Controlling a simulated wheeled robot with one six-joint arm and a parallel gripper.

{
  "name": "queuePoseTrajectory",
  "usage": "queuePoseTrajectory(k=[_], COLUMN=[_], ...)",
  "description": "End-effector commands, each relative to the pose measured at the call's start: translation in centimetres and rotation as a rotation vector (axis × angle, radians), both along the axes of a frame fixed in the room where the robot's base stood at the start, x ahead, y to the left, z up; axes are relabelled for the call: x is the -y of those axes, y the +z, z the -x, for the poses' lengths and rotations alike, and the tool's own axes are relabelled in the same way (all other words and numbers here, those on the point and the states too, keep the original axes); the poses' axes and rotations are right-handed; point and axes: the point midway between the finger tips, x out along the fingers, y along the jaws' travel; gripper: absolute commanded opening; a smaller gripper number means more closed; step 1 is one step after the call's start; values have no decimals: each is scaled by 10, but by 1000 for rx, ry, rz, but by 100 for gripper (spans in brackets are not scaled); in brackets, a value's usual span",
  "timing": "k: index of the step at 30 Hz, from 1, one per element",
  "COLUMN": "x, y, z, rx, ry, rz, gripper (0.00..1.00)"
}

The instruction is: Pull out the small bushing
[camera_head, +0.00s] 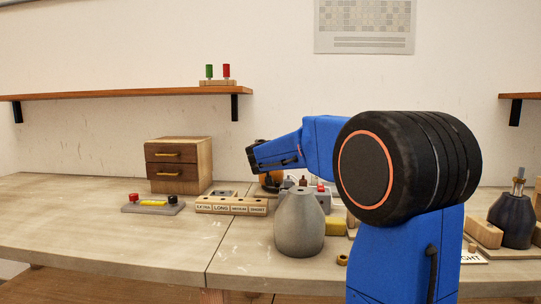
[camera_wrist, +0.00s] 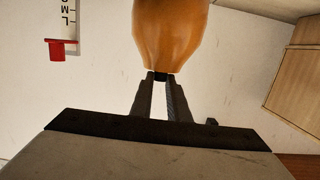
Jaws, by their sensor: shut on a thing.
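In the wrist view my gripper (camera_wrist: 160,78) is shut on a small dark piece, which looks like the small bushing (camera_wrist: 160,76). It sits at the narrow neck of an orange-brown lamp body (camera_wrist: 170,30); I cannot tell whether it is still seated there. In the head view my gripper (camera_head: 255,156) is above the far middle of the table. The bushing cannot be made out in the head view.
A grey lamp body (camera_head: 299,224) stands in front. A labelled wooden block (camera_head: 232,206), a two-drawer cabinet (camera_head: 178,166) and a grey tray (camera_head: 135,208) are to the left. A dark lamp body (camera_head: 512,220) stands at the right. The table's left front is clear.

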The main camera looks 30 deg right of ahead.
Motion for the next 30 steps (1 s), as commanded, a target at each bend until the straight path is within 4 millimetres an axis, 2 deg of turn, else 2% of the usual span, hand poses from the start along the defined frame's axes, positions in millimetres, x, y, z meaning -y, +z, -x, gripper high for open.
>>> queuePoseTrajectory(k=[30], x=[0], y=[12], z=[0], rx=[0], ry=[0], rz=[0], gripper=[0])
